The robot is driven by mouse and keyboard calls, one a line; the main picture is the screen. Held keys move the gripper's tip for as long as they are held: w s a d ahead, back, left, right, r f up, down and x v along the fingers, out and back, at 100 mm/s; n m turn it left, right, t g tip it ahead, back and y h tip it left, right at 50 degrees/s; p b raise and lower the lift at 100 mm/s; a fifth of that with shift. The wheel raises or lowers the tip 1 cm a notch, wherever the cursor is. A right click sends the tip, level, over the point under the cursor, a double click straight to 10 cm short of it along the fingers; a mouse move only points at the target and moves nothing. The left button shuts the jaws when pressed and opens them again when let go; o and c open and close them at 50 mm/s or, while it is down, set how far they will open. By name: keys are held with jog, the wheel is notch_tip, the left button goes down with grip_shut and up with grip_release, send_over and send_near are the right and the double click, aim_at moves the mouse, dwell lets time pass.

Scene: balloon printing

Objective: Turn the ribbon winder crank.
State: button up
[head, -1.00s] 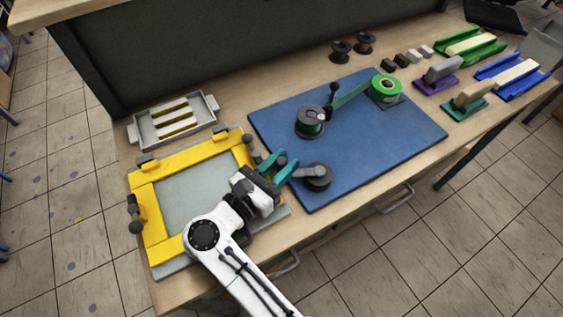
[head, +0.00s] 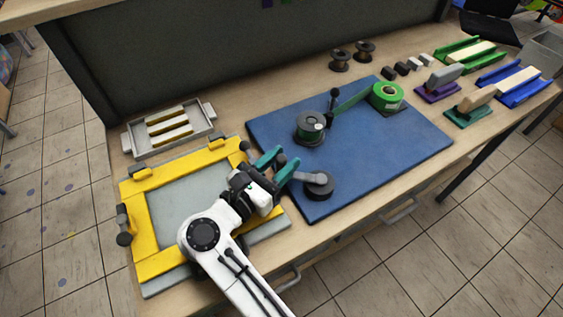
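The ribbon winder stands on the blue mat (head: 385,145). It has a dark spool (head: 310,128) and a crank with an upright black handle (head: 334,98). Green ribbon (head: 352,104) runs from the winder to a green roll (head: 387,95) at the mat's far right. My gripper (head: 288,157) has two teal fingers, spread apart with nothing seen between them. It is over the left edge of the mat, left of and nearer than the spool, apart from the crank handle. A black round piece with a grey lever (head: 312,178) is just right of the fingers; whether they touch cannot be told.
A yellow frame (head: 147,225) lies under and left of my arm. A grey tray (head: 143,150) with pale bars is behind it. Dark spools (head: 340,60), small blocks, stamps and green and blue holders (head: 522,93) stand at the back right. The mat's right part is clear.

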jog(key=shift+o, duration=0.7)
jog(key=b+v, duration=0.2)
jog(key=v, duration=0.8)
jog(key=shift+s+a, duration=0.2)
jog(key=shift+s, duration=0.15)
